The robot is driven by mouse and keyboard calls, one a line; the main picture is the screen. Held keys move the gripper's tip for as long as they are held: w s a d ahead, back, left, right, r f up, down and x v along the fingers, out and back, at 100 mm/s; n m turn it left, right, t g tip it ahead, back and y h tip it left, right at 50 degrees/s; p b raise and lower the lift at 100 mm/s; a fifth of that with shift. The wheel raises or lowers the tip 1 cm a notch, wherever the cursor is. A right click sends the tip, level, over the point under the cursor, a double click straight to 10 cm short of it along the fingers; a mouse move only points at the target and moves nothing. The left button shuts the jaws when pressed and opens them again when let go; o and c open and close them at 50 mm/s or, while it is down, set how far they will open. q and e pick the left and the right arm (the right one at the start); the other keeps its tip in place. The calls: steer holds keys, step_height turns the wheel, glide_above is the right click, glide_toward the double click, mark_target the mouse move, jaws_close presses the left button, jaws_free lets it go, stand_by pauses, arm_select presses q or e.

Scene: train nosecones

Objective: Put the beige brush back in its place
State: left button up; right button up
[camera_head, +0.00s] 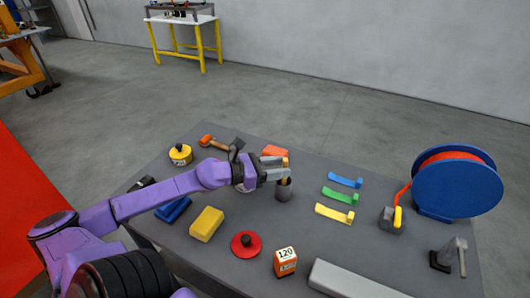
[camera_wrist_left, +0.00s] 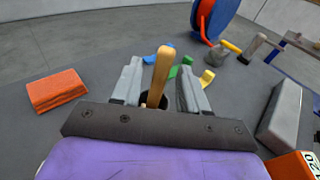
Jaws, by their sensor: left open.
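The beige brush shows as a wooden handle (camera_head: 285,163) sticking up from a dark grey cup (camera_head: 284,193) in the head view. In the left wrist view the handle (camera_wrist_left: 161,70) stands upright, slightly tilted, between my fingers, with its lower end in the dark cup opening (camera_wrist_left: 146,99). The brush's bristles are hidden. My left gripper (camera_head: 280,174) is open, with its fingers on either side of the handle; in the left wrist view (camera_wrist_left: 160,84) gaps show between fingers and handle. My right gripper is in neither view.
Bare tabletop lies right of the cup.

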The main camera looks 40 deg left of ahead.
arm_select(q)
step_height(320, 180, up, 2)
steer(key=shift+r+p, duration=0.1)
steer(key=shift+p, duration=0.75)
steer(key=f+b+v, duration=0.1)
steer(key=b+v, duration=0.5)
steer(key=v, duration=0.5)
steer(key=shift+s+a, duration=0.2)
steer(key=shift+s, duration=0.3)
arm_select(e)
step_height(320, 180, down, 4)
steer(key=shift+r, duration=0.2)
arm_select(q)
steer(key=shift+f, duration=0.1)
